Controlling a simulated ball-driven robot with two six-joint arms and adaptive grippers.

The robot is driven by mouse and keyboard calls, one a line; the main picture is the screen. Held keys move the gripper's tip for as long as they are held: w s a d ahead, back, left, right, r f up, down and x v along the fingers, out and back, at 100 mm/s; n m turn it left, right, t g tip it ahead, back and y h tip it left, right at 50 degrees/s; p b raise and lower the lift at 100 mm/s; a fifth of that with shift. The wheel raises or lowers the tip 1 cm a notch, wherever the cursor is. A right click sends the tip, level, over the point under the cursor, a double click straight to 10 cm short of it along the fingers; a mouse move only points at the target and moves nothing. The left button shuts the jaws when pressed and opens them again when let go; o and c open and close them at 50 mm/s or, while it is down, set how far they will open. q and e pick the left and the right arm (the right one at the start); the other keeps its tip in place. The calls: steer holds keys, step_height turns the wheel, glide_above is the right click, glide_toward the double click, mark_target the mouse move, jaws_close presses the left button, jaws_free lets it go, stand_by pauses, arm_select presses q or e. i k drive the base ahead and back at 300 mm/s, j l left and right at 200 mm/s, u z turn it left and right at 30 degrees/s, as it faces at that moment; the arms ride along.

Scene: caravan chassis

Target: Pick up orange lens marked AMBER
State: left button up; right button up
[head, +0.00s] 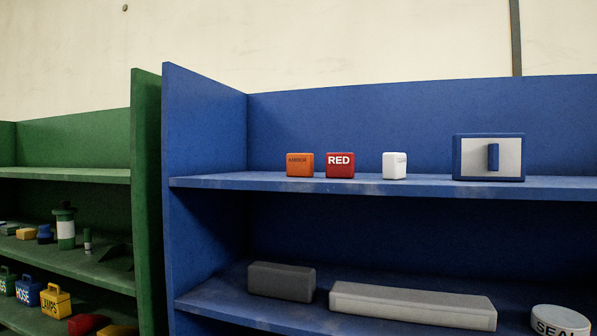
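The orange lens marked AMBER (300,165) is a small rounded block on the upper shelf of the blue rack, in the head view left of centre. It stands upright near the left end of the row, its dark lettering on the front face. A red block marked RED (340,165) stands close to its right with a narrow gap. Neither of my grippers shows in the head view.
The blue upper shelf (400,183) also holds a white block (394,166) and a blue-framed white box (489,158). Below lie a dark grey block (281,282), a long grey bar (412,304) and a round tin (560,322). A green rack (147,200) adjoins at left.

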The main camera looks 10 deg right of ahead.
mark_target(300, 165)
steer(key=i+l, duration=0.2)
steer(key=l, duration=0.15)
steer(key=i+l+u, duration=0.15)
steer(key=l+u, duration=0.2)
steer(key=i+l+u, duration=0.1)
steer(key=l+u, duration=0.6)
steer(key=i+l, duration=0.05)
steer(key=l, duration=0.05)
